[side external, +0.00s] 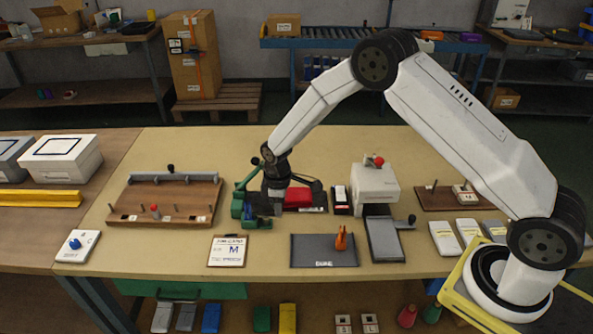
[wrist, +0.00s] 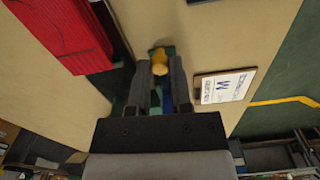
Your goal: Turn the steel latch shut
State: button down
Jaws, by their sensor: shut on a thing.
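My gripper (side external: 264,205) points down at a green device (side external: 240,207) on the table. In the wrist view, its two fingers (wrist: 159,76) are shut on a yellow knob (wrist: 159,60), with green parts of the device beneath it. The fingers and the gripper body hide much of the device. I cannot make out a separate steel latch there. A grey metal bar (side external: 190,178) with a black knob runs along the back of a wooden pegboard (side external: 135,197) to the left, apart from my gripper.
A red block (side external: 298,198) lies right of my gripper and also shows in the wrist view (wrist: 70,35). A card marked M (side external: 227,251) lies in front. A white machine (side external: 375,183) and a dark mat (side external: 310,251) are right. Bare tabletop (side external: 150,250) lies front left.

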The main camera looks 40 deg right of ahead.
jog(key=shift+w+d+n, duration=0.1)
jog(key=shift+d+n, duration=0.05)
jog(key=shift+n, duration=0.35)
jog(key=c, duration=0.5)
grip_release()
jog(key=shift+c, duration=0.2)
jog(key=shift+r, duration=0.15)
jog(key=shift+r, duration=3.8)
